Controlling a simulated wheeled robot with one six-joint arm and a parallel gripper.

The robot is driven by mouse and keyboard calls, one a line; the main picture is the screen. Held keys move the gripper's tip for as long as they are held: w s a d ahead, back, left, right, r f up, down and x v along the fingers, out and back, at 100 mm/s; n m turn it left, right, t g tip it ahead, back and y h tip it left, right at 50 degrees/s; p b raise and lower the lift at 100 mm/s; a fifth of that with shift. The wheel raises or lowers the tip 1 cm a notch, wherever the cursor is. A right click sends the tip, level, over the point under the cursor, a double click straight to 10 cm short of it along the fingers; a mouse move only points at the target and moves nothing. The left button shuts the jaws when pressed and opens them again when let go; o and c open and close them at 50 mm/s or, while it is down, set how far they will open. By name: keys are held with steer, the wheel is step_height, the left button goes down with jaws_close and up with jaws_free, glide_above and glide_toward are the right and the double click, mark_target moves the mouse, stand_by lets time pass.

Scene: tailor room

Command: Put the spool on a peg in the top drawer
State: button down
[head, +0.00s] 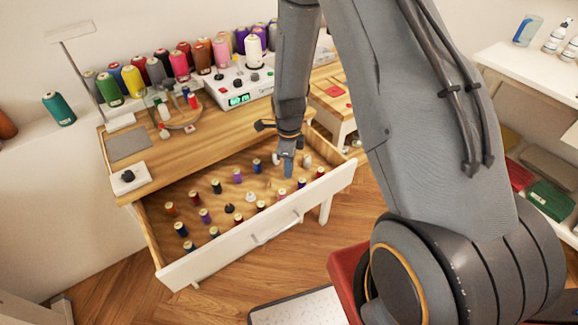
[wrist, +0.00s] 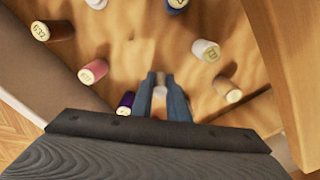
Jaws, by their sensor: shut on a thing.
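The top drawer (head: 210,262) of the wooden desk is pulled open, with several coloured spools standing in rows inside. My gripper (head: 287,168) reaches down into the drawer's right part. In the wrist view, my gripper (wrist: 160,82) is shut on a small pale spool (wrist: 159,92), mostly hidden between the blue-grey fingers. The head view does not show this spool clearly. A purple spool (wrist: 125,103) stands just left of the fingers, and a white spool (wrist: 205,50) and a tan spool (wrist: 227,90) stand to the right. Any peg under the held spool is hidden.
A pink spool (wrist: 93,70) and a brown spool (wrist: 40,31) stand farther left. The desk top (head: 170,160) lies behind the drawer, with large thread cones (head: 178,66) at the back.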

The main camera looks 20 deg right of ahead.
steer(key=shift+f, duration=0.2)
steer(key=c, duration=1.6)
jaws_free()
steer(key=shift+c, duration=0.2)
steer(key=shift+r, duration=0.15)
